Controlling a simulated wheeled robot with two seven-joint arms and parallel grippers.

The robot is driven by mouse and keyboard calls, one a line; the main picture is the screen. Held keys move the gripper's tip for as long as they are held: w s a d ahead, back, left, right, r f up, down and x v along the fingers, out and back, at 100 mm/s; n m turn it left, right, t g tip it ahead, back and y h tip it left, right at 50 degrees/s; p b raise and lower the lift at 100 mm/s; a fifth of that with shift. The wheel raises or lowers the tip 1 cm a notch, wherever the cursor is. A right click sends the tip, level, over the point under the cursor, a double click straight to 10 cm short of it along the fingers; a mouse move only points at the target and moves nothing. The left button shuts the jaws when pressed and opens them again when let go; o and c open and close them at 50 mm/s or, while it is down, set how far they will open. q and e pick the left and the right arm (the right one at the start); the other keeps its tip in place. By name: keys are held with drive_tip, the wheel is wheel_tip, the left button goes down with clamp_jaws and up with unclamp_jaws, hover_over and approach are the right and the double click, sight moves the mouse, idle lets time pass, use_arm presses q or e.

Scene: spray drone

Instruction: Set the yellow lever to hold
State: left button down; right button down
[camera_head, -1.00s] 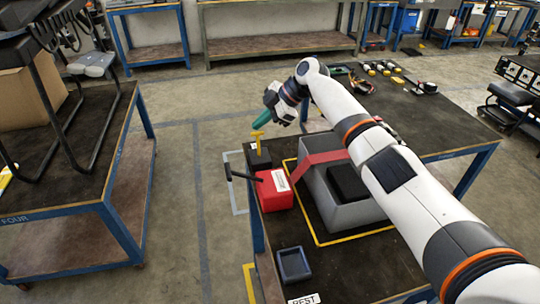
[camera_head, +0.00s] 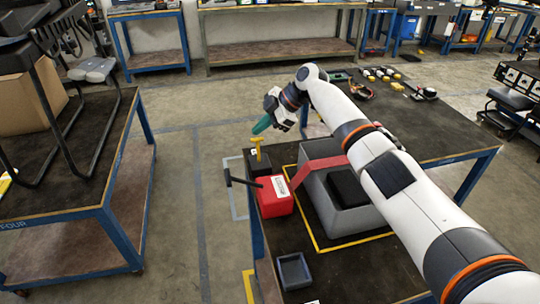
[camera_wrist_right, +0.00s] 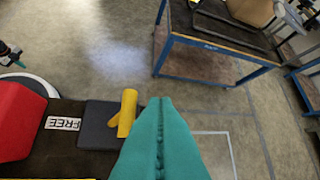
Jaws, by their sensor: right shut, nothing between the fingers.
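The yellow lever (camera_head: 257,146) stands up from a small dark block (camera_head: 259,163) at the table's left edge. In the right wrist view the lever (camera_wrist_right: 124,113) leans slightly, with a white "FREE" label (camera_wrist_right: 63,123) beside its dark base (camera_wrist_right: 98,128). My right gripper (camera_head: 261,126), with green fingers, is shut and empty just above and beside the lever in the head view. In the right wrist view its fingers (camera_wrist_right: 161,110) lie just right of the lever; I cannot tell whether they touch it. My left gripper is out of view.
A grey bin (camera_head: 333,206) and a small dark tray (camera_head: 293,270) are on the same table. Tools lie at the far end. Open floor lies left of the table.

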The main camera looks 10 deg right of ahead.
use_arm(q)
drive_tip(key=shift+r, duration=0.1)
use_arm(e)
drive_tip(key=shift+r, duration=0.15)
idle(0.3)
use_arm(q)
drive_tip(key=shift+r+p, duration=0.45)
drive_tip(key=shift+p, duration=0.1)
use_arm(e)
drive_tip(key=shift+r, duration=0.7)
